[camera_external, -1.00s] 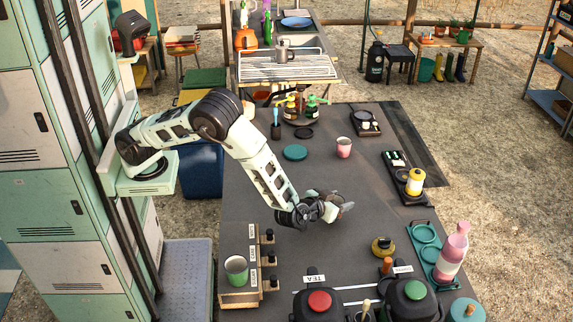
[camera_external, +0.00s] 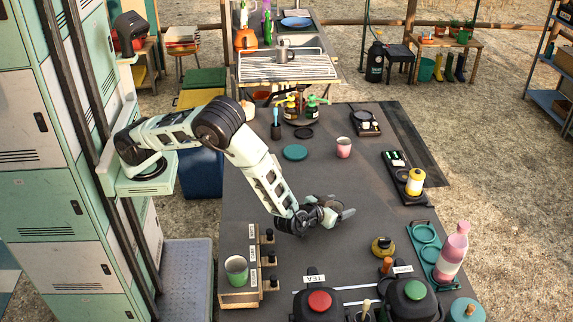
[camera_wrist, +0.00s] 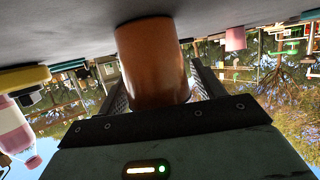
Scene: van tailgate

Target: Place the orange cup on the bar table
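The orange cup (camera_wrist: 153,62) fills the middle of the wrist view, which is upside down. It lies between the two fingers of my gripper (camera_wrist: 160,80); its far end is at or very near the grey surface at the top. Whether the fingers press on it or stand just apart is unclear, as the cup covers their tips. In the external view my gripper (camera_external: 333,208) is low over the middle of the long dark table (camera_external: 250,185); I cannot make out the orange cup there. No other table is clearly marked as the bar table.
A pink cup (camera_external: 344,147) and a teal disc (camera_external: 295,153) are beyond my gripper. A green cup (camera_external: 236,269) stands on a wooden stand at front left.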

